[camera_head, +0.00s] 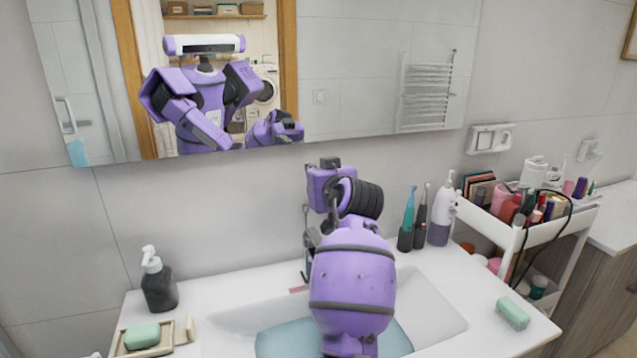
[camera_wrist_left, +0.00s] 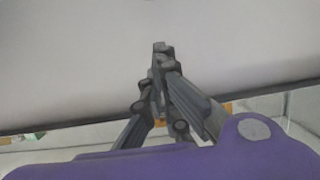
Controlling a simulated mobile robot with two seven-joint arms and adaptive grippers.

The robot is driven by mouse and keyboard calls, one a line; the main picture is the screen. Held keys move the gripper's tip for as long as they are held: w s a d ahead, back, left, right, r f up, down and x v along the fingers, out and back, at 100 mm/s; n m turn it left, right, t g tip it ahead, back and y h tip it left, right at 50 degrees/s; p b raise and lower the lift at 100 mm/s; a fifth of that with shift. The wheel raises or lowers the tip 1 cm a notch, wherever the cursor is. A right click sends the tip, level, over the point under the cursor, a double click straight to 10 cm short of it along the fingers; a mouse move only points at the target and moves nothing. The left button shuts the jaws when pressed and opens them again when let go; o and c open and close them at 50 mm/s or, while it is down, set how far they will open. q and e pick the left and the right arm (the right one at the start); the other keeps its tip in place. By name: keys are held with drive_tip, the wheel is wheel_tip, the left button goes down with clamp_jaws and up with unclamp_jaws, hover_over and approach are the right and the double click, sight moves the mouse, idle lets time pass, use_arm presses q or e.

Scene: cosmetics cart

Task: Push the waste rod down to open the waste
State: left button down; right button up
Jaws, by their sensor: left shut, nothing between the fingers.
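The washbasin (camera_head: 447,300) holds bluish water (camera_head: 282,341). My left arm rises across the middle of the head view and covers much of the basin's back edge. A narrow dark upright shape (camera_head: 306,262) shows just left of the arm; I cannot tell whether it is part of the tap or of my gripper. The waste rod cannot be made out and may be hidden behind the arm. In the left wrist view my left gripper (camera_wrist_left: 160,50) has its fingertips together, empty, in front of a plain pale surface. My right gripper cannot be identified.
A dark soap dispenser (camera_head: 159,281) and a soap dish (camera_head: 146,341) stand at the left. Toothbrushes (camera_head: 409,222) and a white-purple bottle (camera_head: 442,213) stand behind the basin's right. A soap bar (camera_head: 513,313) lies at the right. A filled white cart (camera_head: 513,234) stands beyond.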

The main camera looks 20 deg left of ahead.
use_arm(q)
drive_tip(key=x, duration=0.3)
drive_tip(key=shift+w+a, duration=0.3)
drive_tip(key=shift+s+d+f, duration=0.1)
drive_tip(key=shift+f, duration=2)
